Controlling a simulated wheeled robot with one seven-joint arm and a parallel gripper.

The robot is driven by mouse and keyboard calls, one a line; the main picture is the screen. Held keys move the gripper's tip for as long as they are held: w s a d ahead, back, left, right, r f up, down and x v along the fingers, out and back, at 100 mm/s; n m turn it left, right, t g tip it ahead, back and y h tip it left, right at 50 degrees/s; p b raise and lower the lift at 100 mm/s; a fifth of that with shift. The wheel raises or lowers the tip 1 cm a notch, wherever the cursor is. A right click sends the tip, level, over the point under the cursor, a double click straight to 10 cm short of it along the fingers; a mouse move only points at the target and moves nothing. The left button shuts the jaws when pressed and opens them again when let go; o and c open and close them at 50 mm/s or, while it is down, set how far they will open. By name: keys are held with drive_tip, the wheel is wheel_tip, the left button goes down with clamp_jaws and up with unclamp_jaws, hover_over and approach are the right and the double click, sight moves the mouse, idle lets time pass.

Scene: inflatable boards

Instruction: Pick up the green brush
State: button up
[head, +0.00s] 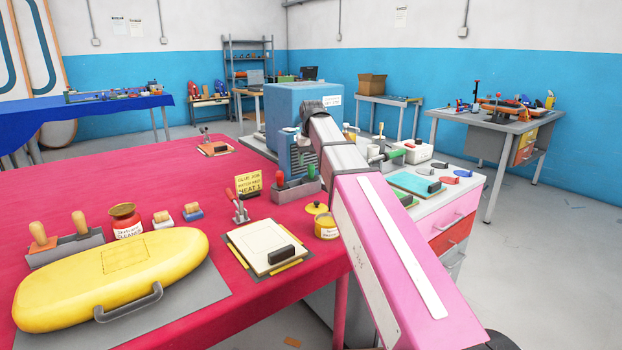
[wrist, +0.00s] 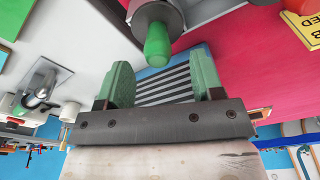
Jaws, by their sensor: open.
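An upright green handle (head: 310,168), which looks like the green brush, stands in a grey holder (head: 292,192) beside a red handle (head: 279,182) on the red table. In the wrist view the green handle (wrist: 157,45) points toward my gripper (wrist: 161,62), roughly between the lines of its two green fingers and just beyond their tips. The fingers are apart with nothing between them. The brush's lower part is hidden in its grey holder. In the head view my arm hides most of the gripper.
A blue louvred machine (head: 290,103) stands close behind the holder. A white-topped drawer cabinet (head: 455,188) with several tools is at the right. Bare cloth (head: 110,177) stretches left.

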sight(311, 165)
drive_tip(key=shift+d+f, duration=0.1)
drive_tip(key=shift+f, duration=2.25)
drive_tip(key=c, duration=1.1)
wheel_tip(311, 165, up, 10)
drive_tip(key=shift+r, duration=0.1)
drive_tip(key=shift+o, duration=0.8)
